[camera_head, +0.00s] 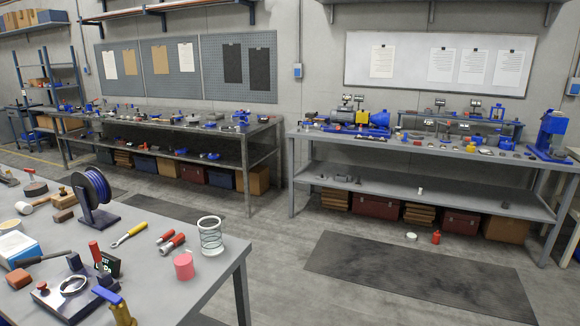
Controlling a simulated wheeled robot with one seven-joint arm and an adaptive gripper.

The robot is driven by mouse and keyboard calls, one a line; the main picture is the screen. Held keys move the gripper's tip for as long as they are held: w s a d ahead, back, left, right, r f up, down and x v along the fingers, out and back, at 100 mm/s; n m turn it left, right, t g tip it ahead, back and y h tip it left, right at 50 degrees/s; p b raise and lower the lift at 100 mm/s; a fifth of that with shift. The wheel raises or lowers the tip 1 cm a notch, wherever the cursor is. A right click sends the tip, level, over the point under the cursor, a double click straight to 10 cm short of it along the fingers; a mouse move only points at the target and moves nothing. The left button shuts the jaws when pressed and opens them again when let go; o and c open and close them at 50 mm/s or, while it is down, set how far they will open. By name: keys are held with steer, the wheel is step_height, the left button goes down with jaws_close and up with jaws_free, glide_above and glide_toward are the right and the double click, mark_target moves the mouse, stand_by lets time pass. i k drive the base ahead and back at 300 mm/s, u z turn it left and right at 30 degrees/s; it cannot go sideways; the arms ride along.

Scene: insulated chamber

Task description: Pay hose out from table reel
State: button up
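A reel (92,188) with blue hose wound on it stands upright in a dark stand on the near grey table (185,292), at the left of the head view. I cannot make out a loose hose end. My gripper is not in view, and nothing is seen touching the reel.
Cluttered workbenches (425,190) line the back wall. The floor beyond the table, with a dark mat (420,272), is mostly open.

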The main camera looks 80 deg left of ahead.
mark_target(98, 190)
steer(key=u, duration=2.3)
steer(key=i, duration=3.35)
steer(key=u, duration=3.2)
